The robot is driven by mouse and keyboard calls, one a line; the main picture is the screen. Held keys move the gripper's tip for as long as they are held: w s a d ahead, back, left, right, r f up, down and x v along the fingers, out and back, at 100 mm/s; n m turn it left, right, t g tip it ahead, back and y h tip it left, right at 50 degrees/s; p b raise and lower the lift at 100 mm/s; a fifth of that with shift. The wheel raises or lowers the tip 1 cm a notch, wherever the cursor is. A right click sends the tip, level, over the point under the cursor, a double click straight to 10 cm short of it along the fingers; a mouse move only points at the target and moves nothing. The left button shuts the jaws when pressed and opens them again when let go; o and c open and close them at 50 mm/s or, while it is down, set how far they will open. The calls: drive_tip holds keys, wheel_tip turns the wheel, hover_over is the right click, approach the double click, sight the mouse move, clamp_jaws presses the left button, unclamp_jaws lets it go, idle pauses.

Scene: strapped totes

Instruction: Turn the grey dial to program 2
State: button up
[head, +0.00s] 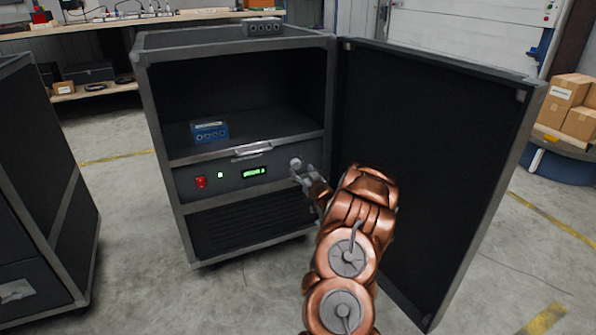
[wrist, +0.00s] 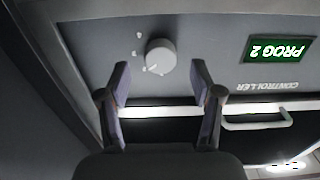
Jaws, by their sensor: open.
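The grey dial (wrist: 160,56) is a round knob on the grey controller panel (head: 230,185) of the cabinet. In the wrist view, which is upside down, its white pointer line aims lower left, and small white marks lie along its left side. The display (wrist: 278,50) reads PROG 2; it also glows green in the head view (head: 254,172). My gripper (wrist: 161,78) is open, one finger towards each side of the dial, with visible gaps and no contact seen. In the head view my gripper (head: 303,178) is at the panel's right end, near the dial (head: 296,163).
A handle (head: 251,151) sits above the display; a red switch (head: 200,182) is at left. The cabinet door (head: 425,150) stands open to the right of my arm. A blue box (head: 209,132) rests on the shelf above. Another dark cabinet (head: 40,190) stands at left.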

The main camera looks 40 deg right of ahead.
sight(297, 166)
drive_tip(key=shift+b+x, duration=0.4)
drive_tip(key=shift+x, duration=1.3)
drive_tip(key=shift+c, duration=0.2)
drive_tip(key=c, duration=1.1)
drive_tip(key=shift+r+n+p, duration=0.2)
drive_tip(key=shift+n+p, duration=0.2)
drive_tip(key=shift+p, duration=0.5)
drive_tip(key=shift+f+n+p, duration=0.15)
drive_tip(key=shift+n+p, duration=0.45)
drive_tip(key=o, duration=1.1)
drive_tip(key=shift+o, duration=0.2)
drive_tip(key=shift+s, duration=0.1)
